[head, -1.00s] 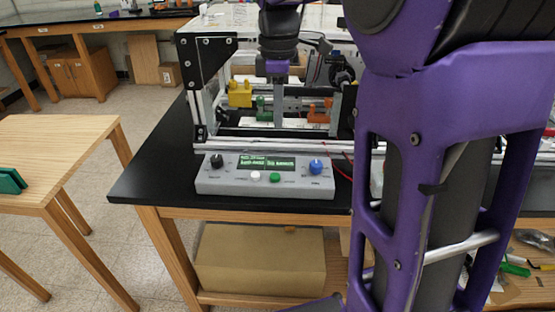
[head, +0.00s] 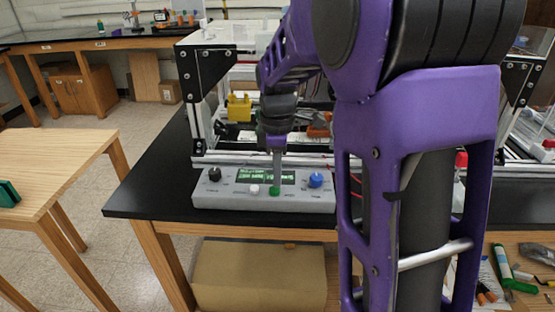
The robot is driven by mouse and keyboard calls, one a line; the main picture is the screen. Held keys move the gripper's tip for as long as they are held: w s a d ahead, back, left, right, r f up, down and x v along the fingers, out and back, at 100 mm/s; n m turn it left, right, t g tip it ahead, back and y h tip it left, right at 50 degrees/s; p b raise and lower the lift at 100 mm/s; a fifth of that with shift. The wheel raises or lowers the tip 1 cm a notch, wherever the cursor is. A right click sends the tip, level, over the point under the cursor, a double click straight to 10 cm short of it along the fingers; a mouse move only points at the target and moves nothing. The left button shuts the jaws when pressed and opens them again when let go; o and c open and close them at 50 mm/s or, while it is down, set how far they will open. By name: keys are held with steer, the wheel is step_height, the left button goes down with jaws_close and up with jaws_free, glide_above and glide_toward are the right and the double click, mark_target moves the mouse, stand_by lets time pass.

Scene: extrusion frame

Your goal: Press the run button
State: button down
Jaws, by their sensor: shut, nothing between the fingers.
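The grey control panel (head: 215,196) sits on the black bench top in front of the extrusion frame. It has a green display (head: 252,175), a black knob (head: 214,174), a blue knob (head: 316,180), a white button (head: 254,190) and a green button (head: 275,191). The button labels are too small to read. My gripper (head: 277,182) is shut and empty, pointing down over the panel. Its tip is at or just above the green button and covers part of the display. I cannot tell whether it touches the button.
The aluminium extrusion frame (head: 200,105) stands right behind the panel, with a yellow part (head: 239,107) and an orange part (head: 318,127) inside. A wooden table (head: 60,165) is at left. A cardboard box (head: 258,275) lies under the bench. The black bench top left of the panel is clear.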

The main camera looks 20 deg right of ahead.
mark_target(278, 191)
steer(key=shift+f, duration=0.7)
steer(key=shift+f+b, duration=0.35)
steer(key=shift+f, duration=0.35)
steer(key=shift+s+f, duration=0.3)
steer(key=shift+w+r+p, duration=0.1)
steer(key=shift+r+p, duration=0.25)
steer(key=shift+r, duration=0.05)
step_height(278, 191, up, 15)
steer(key=p, duration=0.4)
steer(key=shift+w+f+p, duration=0.15)
steer(key=shift+w+p, duration=0.05)
steer(key=shift+p, duration=0.15)
